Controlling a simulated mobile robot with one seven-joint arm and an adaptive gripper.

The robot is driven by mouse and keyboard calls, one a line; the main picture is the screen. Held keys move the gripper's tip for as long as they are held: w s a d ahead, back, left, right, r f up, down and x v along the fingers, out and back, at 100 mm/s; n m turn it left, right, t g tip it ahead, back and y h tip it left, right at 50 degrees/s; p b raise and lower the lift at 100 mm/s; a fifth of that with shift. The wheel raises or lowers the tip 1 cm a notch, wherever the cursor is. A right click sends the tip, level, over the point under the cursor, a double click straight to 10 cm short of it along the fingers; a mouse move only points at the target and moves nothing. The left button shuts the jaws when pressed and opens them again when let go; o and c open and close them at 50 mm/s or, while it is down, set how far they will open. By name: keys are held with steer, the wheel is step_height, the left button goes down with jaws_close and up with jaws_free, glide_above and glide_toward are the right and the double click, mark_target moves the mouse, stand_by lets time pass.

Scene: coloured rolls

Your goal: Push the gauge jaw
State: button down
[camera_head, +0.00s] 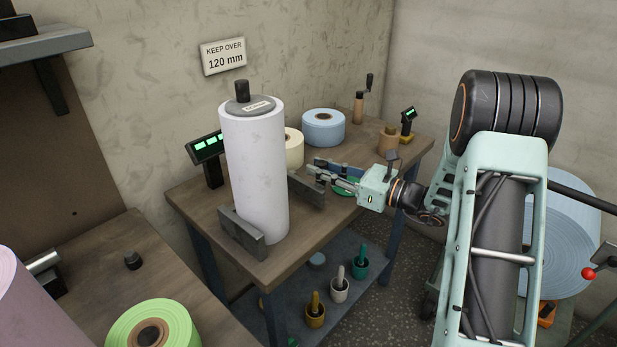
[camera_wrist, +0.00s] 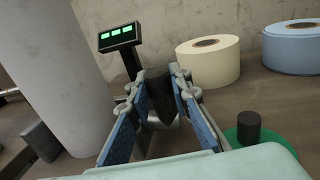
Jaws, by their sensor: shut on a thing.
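A tall white roll (camera_head: 255,175) stands upright on the wooden bench between two dark grey jaws. The near-left jaw (camera_head: 242,235) is by its lower front, and it also shows in the wrist view (camera_wrist: 42,141). The right jaw (camera_head: 308,191) is on the roll's other side, right by my fingertips. My gripper (camera_head: 318,172) is low over the bench, to the right of the roll. In the wrist view its blue-padded fingers are closed around a dark, tapered piece (camera_wrist: 160,93). How that piece joins the right jaw is hidden.
A display with green lights (camera_head: 208,148) stands behind the roll. A cream roll (camera_head: 293,148) and a blue roll (camera_head: 323,128) are at the back. A green disc with a dark knob (camera_wrist: 249,133) lies close to my gripper. A wall sign (camera_head: 223,56) reads "KEEP OVER 120 mm".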

steer(key=shift+w+d+r, duration=0.1)
steer(key=shift+w+d, duration=0.65)
steer(key=shift+d, duration=0.05)
steer(key=c, duration=1.8)
jaws_free()
steer(key=shift+w+d, duration=0.1)
steer(key=shift+o, duration=0.3)
steer(key=v, duration=1.2)
